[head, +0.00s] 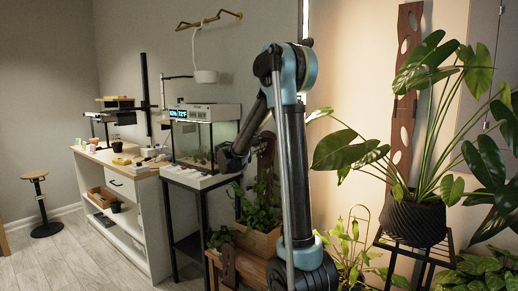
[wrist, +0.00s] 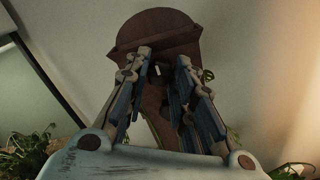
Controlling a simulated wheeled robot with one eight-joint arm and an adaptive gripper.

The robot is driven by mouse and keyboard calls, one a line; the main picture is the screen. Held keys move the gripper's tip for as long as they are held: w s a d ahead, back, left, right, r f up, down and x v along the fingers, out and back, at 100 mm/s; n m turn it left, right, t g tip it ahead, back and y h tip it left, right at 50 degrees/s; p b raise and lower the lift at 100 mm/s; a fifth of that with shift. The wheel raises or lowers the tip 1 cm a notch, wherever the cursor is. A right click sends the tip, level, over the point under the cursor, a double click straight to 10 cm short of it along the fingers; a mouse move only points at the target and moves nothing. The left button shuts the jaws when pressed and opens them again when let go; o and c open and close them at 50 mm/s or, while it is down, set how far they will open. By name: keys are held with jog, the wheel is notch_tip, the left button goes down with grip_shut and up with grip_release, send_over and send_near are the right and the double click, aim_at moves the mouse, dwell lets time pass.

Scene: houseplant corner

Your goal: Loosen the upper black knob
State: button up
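My gripper (head: 231,160) is at the end of the arm in the middle of the head view, just left of a brown wooden support (head: 266,150) rising behind a planter. In the wrist view my gripper (wrist: 162,62) has its two fingers apart, with a gap between the tips. They point at the support's rounded top (wrist: 157,27). A small dark shape with a pale spot shows between the fingertips; I cannot tell whether it is the upper black knob. No knob shows clearly in the head view, where my arm hides part of the support.
A glass tank (head: 193,143) on a black stand is close left of my gripper. A wooden planter (head: 257,242) with leafy plants stands below it. A large plant in a dark ribbed pot (head: 415,222) stands right.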

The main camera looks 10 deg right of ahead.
jog(key=o, duration=0.4)
jog(key=shift+d, duration=0.1)
jog(key=v, duration=1.2)
jog(key=shift+w, duration=0.1)
